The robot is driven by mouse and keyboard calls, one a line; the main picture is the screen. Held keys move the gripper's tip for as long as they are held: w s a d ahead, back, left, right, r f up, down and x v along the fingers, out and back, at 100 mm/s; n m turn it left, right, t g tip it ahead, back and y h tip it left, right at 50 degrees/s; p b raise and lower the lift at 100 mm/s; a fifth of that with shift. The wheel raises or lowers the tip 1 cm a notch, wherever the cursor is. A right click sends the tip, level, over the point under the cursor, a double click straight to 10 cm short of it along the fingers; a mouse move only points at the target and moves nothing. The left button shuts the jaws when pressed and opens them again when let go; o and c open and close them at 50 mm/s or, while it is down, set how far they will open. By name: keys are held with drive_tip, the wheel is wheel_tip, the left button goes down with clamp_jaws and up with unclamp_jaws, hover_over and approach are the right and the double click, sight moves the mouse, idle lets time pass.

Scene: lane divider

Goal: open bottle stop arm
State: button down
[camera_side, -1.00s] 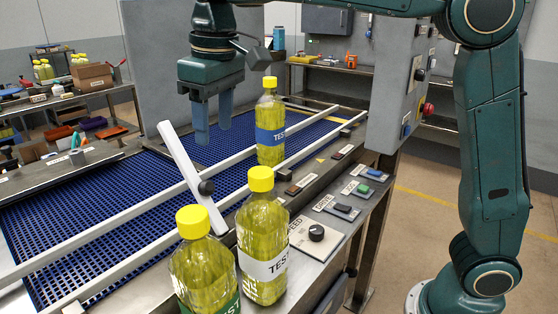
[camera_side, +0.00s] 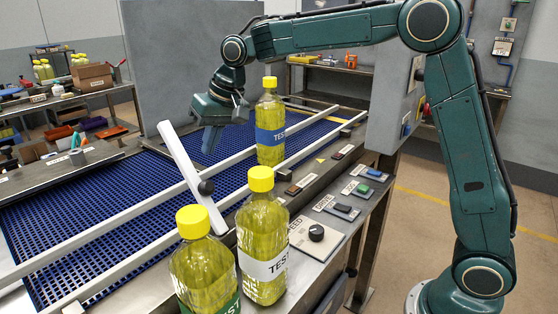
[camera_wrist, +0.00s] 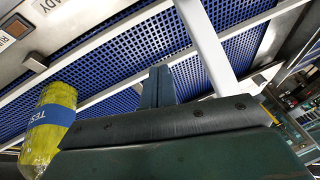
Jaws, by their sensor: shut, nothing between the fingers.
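The stop arm (camera_side: 186,165) is a long white bar with a black pivot knob (camera_side: 206,187). It lies slantwise across the rails of the lane, and it also shows in the wrist view (camera_wrist: 206,45). My gripper (camera_side: 211,146) is tilted and hangs over the blue belt, to the right of the bar's far end. Its blue fingers are together and empty; they also show in the wrist view (camera_wrist: 158,84), left of the bar with a visible gap. A bottle with a blue label (camera_side: 270,135) stands upright between the rails, right of my gripper; it also shows in the wrist view (camera_wrist: 45,125).
A bottle with a white label (camera_side: 263,265) and one with a green label (camera_side: 203,275) stand at the near end. Two pale rails (camera_side: 130,208) run along the blue mesh belt (camera_side: 60,222). A control panel with a dark knob (camera_side: 316,233) lies to the right.

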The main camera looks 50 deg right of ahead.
sight(185, 159)
drive_tip(key=d+m+t+y, duration=0.1)
drive_tip(key=m+y, duration=0.2)
drive_tip(key=d+m+t+y, duration=0.1)
drive_tip(key=m+y, duration=0.2)
drive_tip(key=m, duration=0.1)
drive_tip(key=d+m+t+y, duration=0.1)
drive_tip(key=d+m+y, duration=0.1)
drive_tip(key=m+y, duration=0.1)
drive_tip(key=shift+f+m+y, duration=0.3)
drive_tip(key=shift+m, duration=0.1)
drive_tip(key=shift+w, duration=0.1)
drive_tip(key=w+a+f, duration=0.1)
drive_tip(key=a, duration=0.6)
drive_tip(key=shift+w+a+f, duration=0.2)
drive_tip(key=shift+w+a, duration=0.15)
